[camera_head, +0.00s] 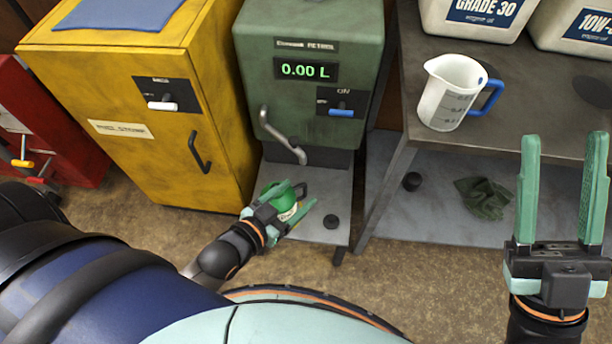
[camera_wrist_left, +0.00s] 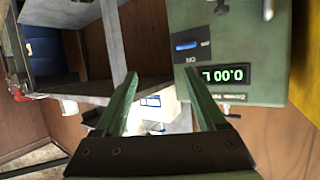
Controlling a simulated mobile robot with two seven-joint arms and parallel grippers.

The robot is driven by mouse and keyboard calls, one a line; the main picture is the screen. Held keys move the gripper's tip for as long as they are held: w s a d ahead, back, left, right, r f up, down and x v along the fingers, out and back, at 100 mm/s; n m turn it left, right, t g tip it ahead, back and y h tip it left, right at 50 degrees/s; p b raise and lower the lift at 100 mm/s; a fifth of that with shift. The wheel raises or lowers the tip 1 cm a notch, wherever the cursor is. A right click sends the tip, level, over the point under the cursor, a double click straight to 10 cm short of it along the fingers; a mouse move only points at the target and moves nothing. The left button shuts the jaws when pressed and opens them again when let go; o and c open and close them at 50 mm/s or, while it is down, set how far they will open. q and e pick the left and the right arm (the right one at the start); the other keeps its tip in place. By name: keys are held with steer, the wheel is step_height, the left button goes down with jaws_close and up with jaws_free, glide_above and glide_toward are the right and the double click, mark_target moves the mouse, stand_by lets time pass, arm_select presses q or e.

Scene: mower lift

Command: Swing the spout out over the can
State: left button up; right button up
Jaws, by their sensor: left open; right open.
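The spout (camera_head: 281,138) is a bent grey metal tube on the front of the green metering cabinet (camera_head: 310,22). Its lower end reaches down to the right, above the low shelf. A green can (camera_head: 285,198) with a pale label stands on that shelf, partly hidden by my left gripper. My left gripper (camera_head: 292,194) is open, its fingers overlapping the can in the head view; I cannot tell whether they touch it. In the left wrist view the open fingers (camera_wrist_left: 163,90) have nothing visible gripped between them. My right gripper (camera_head: 560,145) is open and empty, in front of the bench.
The cabinet display (camera_head: 306,70) reads 0.00 L, above a blue switch (camera_head: 341,113). A yellow cabinet (camera_head: 100,60) stands left. A white jug (camera_head: 447,95) with a blue handle stands on the bench (camera_head: 425,148) at right. A black cap (camera_head: 331,221) lies on the low shelf.

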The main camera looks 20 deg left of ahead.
arm_select(q)
step_height(320, 180, up, 8)
steer(key=w+d+m+t+h+b, duration=0.1)
steer(key=w+m+t+h+b, duration=0.1)
steer(key=t+b, duration=0.3)
steer(key=shift+w+d+r+m+t+h+b, duration=0.2)
steer(key=shift+w+d+m+t+h+b, duration=0.3)
steer(key=shift+b, duration=1.7)
steer(key=shift+s+a, duration=0.1)
steer(key=shift+a, duration=0.05)
